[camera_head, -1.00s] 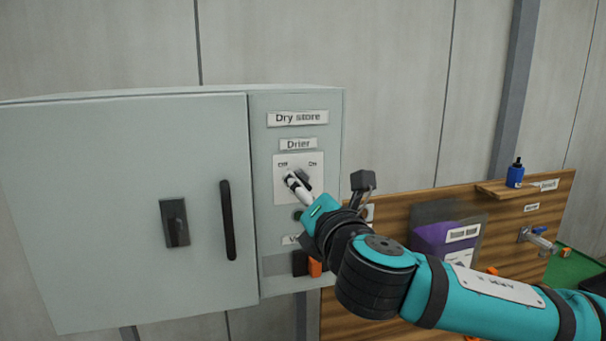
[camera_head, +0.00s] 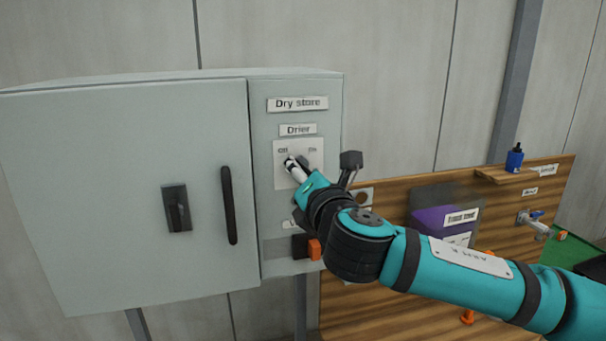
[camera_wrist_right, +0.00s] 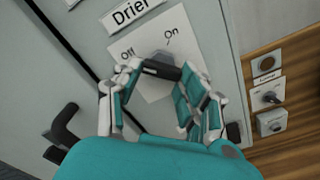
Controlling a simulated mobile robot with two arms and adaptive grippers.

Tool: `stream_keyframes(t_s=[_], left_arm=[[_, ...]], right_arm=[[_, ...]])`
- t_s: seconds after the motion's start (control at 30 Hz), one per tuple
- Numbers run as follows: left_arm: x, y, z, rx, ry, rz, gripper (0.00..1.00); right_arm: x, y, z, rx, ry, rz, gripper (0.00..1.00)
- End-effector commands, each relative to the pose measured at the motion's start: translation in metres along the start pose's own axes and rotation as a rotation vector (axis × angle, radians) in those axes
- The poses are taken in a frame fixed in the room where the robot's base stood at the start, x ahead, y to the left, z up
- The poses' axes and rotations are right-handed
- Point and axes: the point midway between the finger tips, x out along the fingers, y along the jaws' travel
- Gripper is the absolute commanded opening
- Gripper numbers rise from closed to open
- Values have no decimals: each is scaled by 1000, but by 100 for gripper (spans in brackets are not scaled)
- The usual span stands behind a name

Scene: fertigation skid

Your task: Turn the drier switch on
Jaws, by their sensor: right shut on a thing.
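The drier switch (camera_wrist_right: 160,68) is a dark rotary knob on a white plate (camera_wrist_right: 178,22) marked "Off" at left and "On" at right, below the "Drier" label (camera_head: 298,129). My right gripper (camera_head: 292,165) reaches the plate from the lower right and hides most of the knob in the head view. In the right wrist view, the fingers of my right gripper (camera_wrist_right: 159,75) are closed on the knob, one on each side. I cannot tell for sure which mark the knob points to. My left gripper is not in view.
The grey cabinet (camera_head: 110,170) has a black handle (camera_head: 229,205) and a dark latch (camera_head: 176,209) left of the switch panel. An orange part (camera_head: 315,249) sits low on the panel. A wooden board (camera_head: 390,220) with a purple bag (camera_head: 440,220) and a tap (camera_head: 535,224) stands right.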

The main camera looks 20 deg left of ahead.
Motion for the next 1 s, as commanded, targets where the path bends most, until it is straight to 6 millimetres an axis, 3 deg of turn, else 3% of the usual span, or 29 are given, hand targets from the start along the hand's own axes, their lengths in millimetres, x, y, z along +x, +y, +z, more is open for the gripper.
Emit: stream_keyframes(t_s=[0.47,1.0], left_arm=[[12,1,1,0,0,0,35],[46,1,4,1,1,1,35]], right_arm=[[0,-2,-2,116,0,-2,8],[0,0,-2,600,1,-2,8]])
